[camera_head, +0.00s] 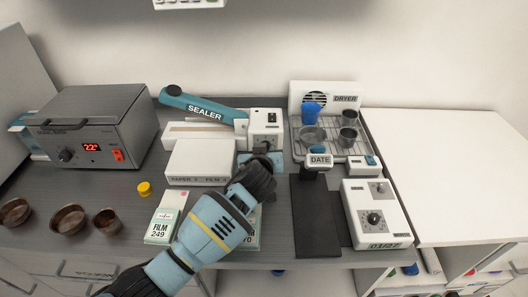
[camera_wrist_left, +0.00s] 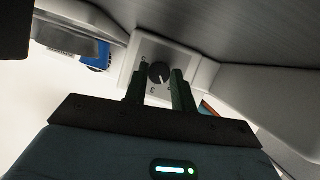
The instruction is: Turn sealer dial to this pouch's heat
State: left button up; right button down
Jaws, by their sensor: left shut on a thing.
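The sealer (camera_head: 200,160) is a white unit with a teal arm (camera_head: 195,105) labelled SEALER, at the back middle of the counter. Its dark dial (camera_wrist_left: 159,72) shows in the wrist view on a pale panel with small letters around it; a light pointer mark points down toward the letters. A pouch marked FILM 249 (camera_head: 161,226) lies in front; another pouch (camera_head: 251,240) is partly hidden by my arm.
The dryer (camera_head: 323,98), DATE stamp (camera_head: 319,160) and a white dial box (camera_head: 376,214) stand right. The right-hand worktop is clear.

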pick_arm(q)
jog(key=shift+d+m+y+p, duration=0.15)
jog(key=shift+m+y+p, duration=0.15)
jog(key=shift+m+y, duration=0.75)
jog(key=shift+m, duration=0.25)
jog(key=o, duration=1)
jog(key=shift+s, duration=0.1)
jog(key=shift+v, duration=3.85)
jog(key=shift+r, duration=0.1)
